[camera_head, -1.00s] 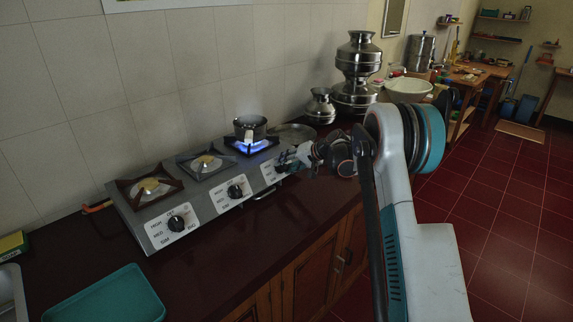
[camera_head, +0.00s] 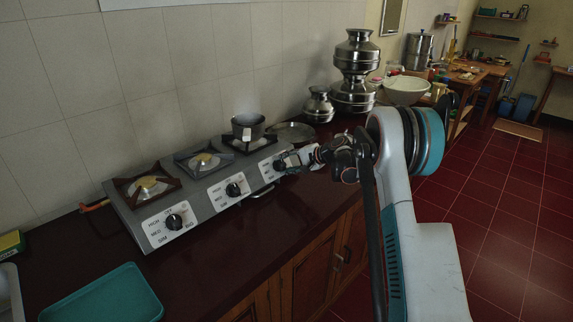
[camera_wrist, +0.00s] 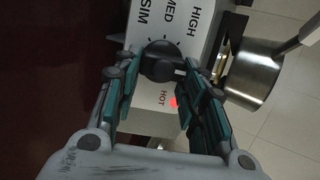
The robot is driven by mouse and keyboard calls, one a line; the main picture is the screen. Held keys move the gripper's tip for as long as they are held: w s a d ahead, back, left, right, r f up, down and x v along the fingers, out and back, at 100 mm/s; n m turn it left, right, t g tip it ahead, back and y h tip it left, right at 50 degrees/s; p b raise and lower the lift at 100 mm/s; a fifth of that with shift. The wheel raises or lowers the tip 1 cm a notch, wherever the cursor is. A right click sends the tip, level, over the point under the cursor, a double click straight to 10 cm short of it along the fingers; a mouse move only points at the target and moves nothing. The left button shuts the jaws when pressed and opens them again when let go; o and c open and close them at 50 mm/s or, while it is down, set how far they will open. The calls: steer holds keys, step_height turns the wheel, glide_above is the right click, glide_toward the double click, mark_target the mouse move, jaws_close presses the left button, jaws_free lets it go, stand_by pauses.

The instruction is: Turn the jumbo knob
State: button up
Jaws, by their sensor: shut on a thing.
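The jumbo knob (camera_wrist: 163,62) is the round black knob at the right end of the stove's front panel. In the head view my gripper (camera_head: 287,163) is at this right-hand knob and hides part of it. In the wrist view my gripper (camera_wrist: 160,78) has a teal-padded finger on each side of the knob and is shut on it. The panel around it reads HIGH, MED and SIM, and a red light (camera_wrist: 174,102) glows beside the word HOT. No flame shows under the small pot (camera_head: 248,127) on the right burner.
The stove (camera_head: 205,205) has two other black knobs, the middle one (camera_head: 233,190) and the left one (camera_head: 173,222). A teal tray (camera_head: 103,297) lies at the front left. Steel vessels (camera_head: 354,95) stand behind my arm. The wall backs the counter.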

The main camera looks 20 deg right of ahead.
stand_by(0.4)
steer(key=o, duration=1.1)
steer(key=shift+c, duration=0.2)
steer(key=v, duration=1.2)
steer(key=shift+d, duration=0.1)
